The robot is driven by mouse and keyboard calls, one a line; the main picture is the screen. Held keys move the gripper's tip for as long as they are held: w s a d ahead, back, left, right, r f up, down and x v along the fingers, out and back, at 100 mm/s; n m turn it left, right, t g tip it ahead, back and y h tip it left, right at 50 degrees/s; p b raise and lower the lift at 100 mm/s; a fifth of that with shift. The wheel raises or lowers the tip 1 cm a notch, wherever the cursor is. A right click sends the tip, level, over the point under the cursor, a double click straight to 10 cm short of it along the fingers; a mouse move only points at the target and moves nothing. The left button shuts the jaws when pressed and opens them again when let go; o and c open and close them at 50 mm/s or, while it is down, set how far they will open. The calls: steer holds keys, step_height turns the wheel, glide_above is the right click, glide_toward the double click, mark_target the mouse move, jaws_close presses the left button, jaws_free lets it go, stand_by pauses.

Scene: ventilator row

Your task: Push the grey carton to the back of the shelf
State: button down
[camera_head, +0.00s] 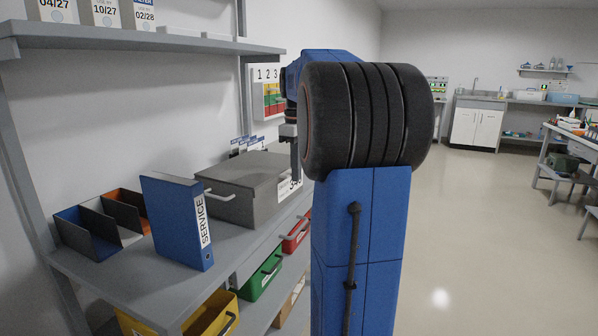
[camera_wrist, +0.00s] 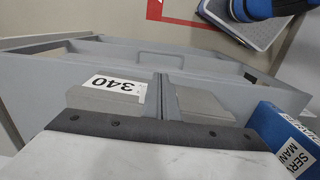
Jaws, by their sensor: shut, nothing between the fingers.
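The grey carton (camera_head: 243,182) stands closed on the middle shelf in the head view, with a handle on its left side. Its aisle-facing side bears a white label, partly hidden behind my arm. My gripper (camera_head: 295,168) points down at the carton's right end, close to the labelled side; I cannot tell whether it touches. In the wrist view my gripper (camera_wrist: 161,88) is shut and empty, its narrow fingers side by side. A label reading 340 (camera_wrist: 115,84) lies just left of them.
A blue service binder (camera_head: 183,222) stands left of the carton, and a sorter (camera_head: 88,232) stands farther left. Upright cards (camera_head: 240,146) show behind the carton. The upper shelf (camera_head: 140,42) overhangs. Coloured bins sit below, including a green bin (camera_head: 258,279). Open floor (camera_head: 480,235) lies right.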

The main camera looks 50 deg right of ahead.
mark_target(238, 163)
steer(key=w+a, duration=0.2)
steer(key=w, duration=0.4)
steer(key=w+a, duration=0.3)
steer(key=w, duration=0.4)
steer(key=w+a, duration=0.2)
steer(key=w, duration=0.5)
steer(key=shift+w+a, duration=0.15)
steer(key=shift+w, duration=0.05)
steer(key=shift+s, duration=0.15)
